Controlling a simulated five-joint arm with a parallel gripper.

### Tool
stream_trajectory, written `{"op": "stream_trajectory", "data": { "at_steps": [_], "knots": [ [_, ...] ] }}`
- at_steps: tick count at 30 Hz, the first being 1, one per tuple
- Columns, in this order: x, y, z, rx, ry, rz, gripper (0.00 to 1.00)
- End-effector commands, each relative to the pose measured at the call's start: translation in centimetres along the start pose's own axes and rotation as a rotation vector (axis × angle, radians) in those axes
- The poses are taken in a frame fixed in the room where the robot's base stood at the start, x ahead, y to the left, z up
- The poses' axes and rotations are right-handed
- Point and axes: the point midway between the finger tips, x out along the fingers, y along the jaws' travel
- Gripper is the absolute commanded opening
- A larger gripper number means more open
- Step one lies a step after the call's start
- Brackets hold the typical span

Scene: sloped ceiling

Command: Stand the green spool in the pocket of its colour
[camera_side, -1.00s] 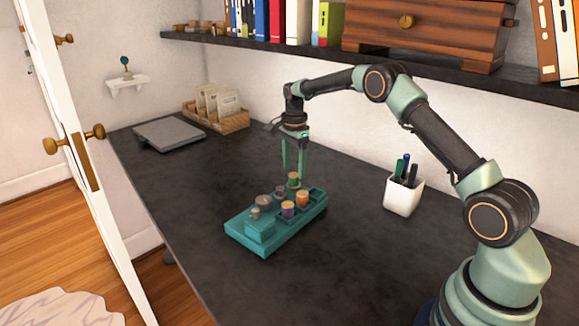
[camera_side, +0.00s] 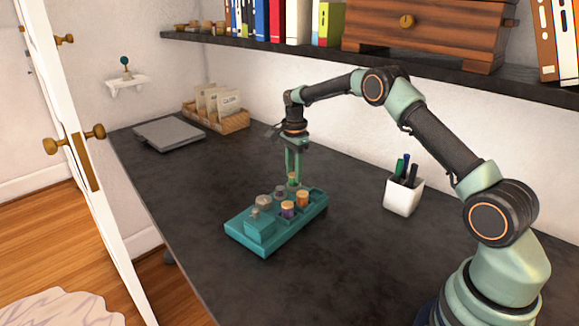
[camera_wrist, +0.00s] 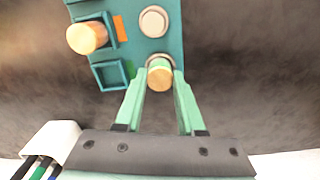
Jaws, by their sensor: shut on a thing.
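The green spool (camera_side: 293,178) stands upright at the far edge of the teal tray (camera_side: 268,246), with a pale round seat just under it. Its wooden top (camera_wrist: 160,77) shows in the wrist view. My gripper (camera_side: 293,176) points down and is shut on this spool, one finger on each side. In the wrist view my gripper (camera_wrist: 160,80) has its fingertips on either side of the spool. A square pocket (camera_wrist: 110,74) beside it is empty.
An orange spool (camera_side: 302,198) and a purple spool (camera_side: 288,208) stand in tray pockets close by. A grey round piece (camera_side: 263,201) is on the tray's left part. A white pen cup (camera_side: 403,196) stands to the right. The dark desk around the tray is clear.

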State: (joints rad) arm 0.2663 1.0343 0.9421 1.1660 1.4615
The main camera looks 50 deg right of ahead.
Motion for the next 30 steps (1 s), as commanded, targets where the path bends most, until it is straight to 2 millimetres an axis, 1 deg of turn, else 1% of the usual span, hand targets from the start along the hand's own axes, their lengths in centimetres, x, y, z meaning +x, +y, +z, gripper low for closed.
{"op": "stream_trajectory", "data": {
  "at_steps": [5, 8, 11, 14, 18, 20, 24, 30],
  "knots": [
    [-1.5, -0.1, 0.0, 0.000, 0.000, -0.004, 0.00],
    [-3.1, -0.1, 0.0, 0.000, 0.001, -0.006, 0.00],
    [-5.4, -0.1, 0.0, 0.000, 0.001, -0.007, 0.00],
    [-8.3, -0.2, 0.0, 0.000, 0.001, -0.009, 0.00],
    [-12.8, -0.2, 0.0, 0.000, 0.001, -0.009, 0.00],
    [-14.6, -0.2, 0.0, 0.000, 0.001, -0.009, 0.00],
    [-17.2, -0.1, 0.0, 0.000, 0.001, -0.005, 0.00],
    [-18.6, -0.2, 0.0, 0.000, 0.000, -0.003, 0.00]
  ]
}}
